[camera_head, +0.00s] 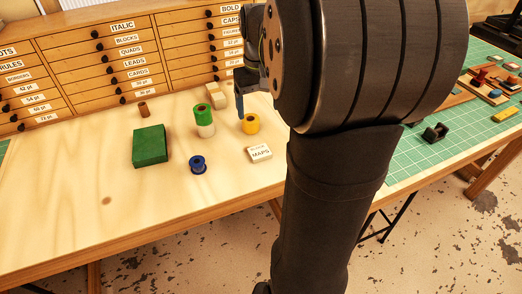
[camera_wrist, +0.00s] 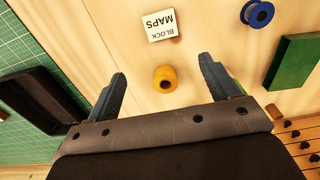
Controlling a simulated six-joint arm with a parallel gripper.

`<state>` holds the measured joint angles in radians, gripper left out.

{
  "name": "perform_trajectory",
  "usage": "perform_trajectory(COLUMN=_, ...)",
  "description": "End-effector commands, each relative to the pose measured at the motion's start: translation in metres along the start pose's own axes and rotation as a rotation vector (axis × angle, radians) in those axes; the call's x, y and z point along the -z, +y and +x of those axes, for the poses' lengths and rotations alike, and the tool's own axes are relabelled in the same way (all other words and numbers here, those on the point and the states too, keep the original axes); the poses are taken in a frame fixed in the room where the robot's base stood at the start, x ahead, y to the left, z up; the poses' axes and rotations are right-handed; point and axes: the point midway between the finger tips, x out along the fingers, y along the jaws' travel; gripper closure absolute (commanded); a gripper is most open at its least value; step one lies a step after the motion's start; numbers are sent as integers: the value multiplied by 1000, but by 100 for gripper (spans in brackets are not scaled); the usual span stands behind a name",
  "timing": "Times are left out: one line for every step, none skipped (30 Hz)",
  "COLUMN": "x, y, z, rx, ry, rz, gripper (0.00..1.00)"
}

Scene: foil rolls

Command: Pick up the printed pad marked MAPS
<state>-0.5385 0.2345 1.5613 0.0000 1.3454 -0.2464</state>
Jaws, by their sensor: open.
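The printed pad marked MAPS (camera_head: 260,153) is a small cream block lying flat near the front of the wooden table. In the wrist view the pad (camera_wrist: 161,25) lies beyond my fingertips, its lettering upside down, apart from the gripper. My gripper (camera_wrist: 164,72) is open and empty. The yellow roll (camera_wrist: 164,79) shows between its fingers in the wrist view. In the head view my gripper (camera_head: 240,118) is partly hidden by my arm, and a finger reaches down by the yellow roll (camera_head: 251,124).
A blue spool (camera_head: 197,164), a green box (camera_head: 150,146), a green roll on a pale one (camera_head: 203,115), a small brown cylinder (camera_head: 143,109) and pale blocks (camera_head: 215,95) stand nearby. A labelled drawer cabinet (camera_head: 120,55) lines the back. The table's left front is clear.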

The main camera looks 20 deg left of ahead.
Motion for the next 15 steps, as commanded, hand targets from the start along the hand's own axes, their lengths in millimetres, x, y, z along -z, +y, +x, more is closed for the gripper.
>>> perform_trajectory(x=-1, y=0, z=13, rx=1, ry=-5, rz=0, gripper=20)
perform_trajectory(x=-1, y=0, z=20, rx=1, ry=-5, rz=0, gripper=20)
perform_trajectory(x=-1, y=0, z=29, rx=1, ry=-5, rz=0, gripper=20)
perform_trajectory(x=-1, y=0, z=35, rx=1, ry=-5, rz=0, gripper=20)
perform_trajectory(x=-1, y=0, z=42, rx=1, ry=-5, rz=0, gripper=20)
perform_trajectory(x=-1, y=-1, z=50, rx=1, ry=-5, rz=0, gripper=20)
perform_trajectory(x=-1, y=0, z=57, rx=1, ry=-5, rz=0, gripper=20)
perform_trajectory(x=-1, y=-1, z=63, rx=1, ry=-6, rz=0, gripper=20)
perform_trajectory(x=-1, y=-1, z=69, rx=1, ry=-4, rz=0, gripper=20)
perform_trajectory(x=-1, y=-1, z=74, rx=1, ry=-4, rz=0, gripper=20)
perform_trajectory(x=-1, y=-1, z=78, rx=1, ry=-3, rz=0, gripper=20)
perform_trajectory(x=-1, y=-1, z=83, rx=1, ry=-4, rz=0, gripper=20)
perform_trajectory(x=-1, y=-1, z=86, rx=1, ry=-3, rz=0, gripper=20)
perform_trajectory(x=0, y=-1, z=88, rx=1, ry=-2, rz=0, gripper=20)
perform_trajectory(x=0, y=0, z=90, rx=0, ry=-1, rz=0, gripper=20)
